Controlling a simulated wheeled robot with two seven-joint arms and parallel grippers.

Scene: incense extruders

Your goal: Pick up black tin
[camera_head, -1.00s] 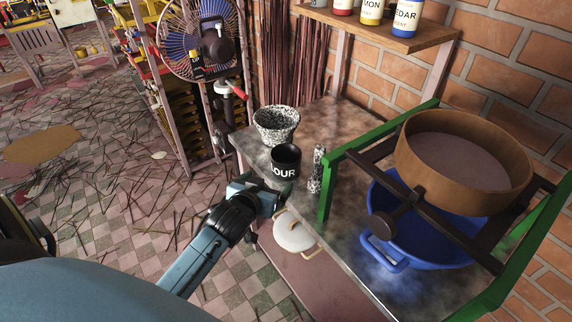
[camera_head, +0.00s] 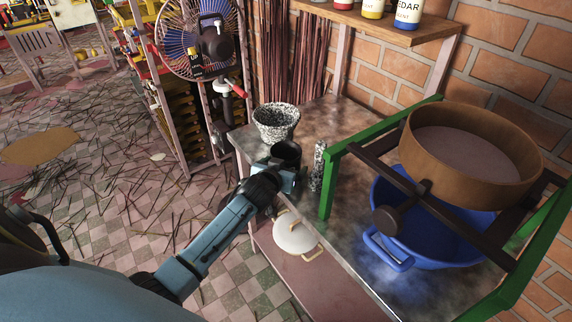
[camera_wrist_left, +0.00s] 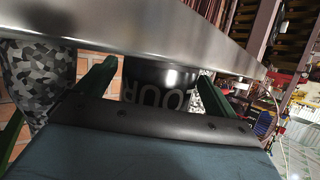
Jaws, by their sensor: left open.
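The black tin (camera_head: 287,152) stands on the metal table (camera_head: 335,190) near its left edge, mostly hidden in the head view behind my left gripper (camera_head: 279,175). In the left wrist view the tin (camera_wrist_left: 160,82) shows white lettering and sits between the two green fingers of my left gripper (camera_wrist_left: 155,80). The fingers are open, one on each side of the tin, and I cannot tell whether they touch it. My right gripper is not in view.
A speckled mortar (camera_head: 277,122) stands just behind the tin, and a speckled pestle (camera_head: 318,166) stands to its right. A green frame (camera_head: 326,185) holds a round sieve (camera_head: 470,165) above a blue basin (camera_head: 425,240). A white lidded pot (camera_head: 296,236) sits on the lower shelf.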

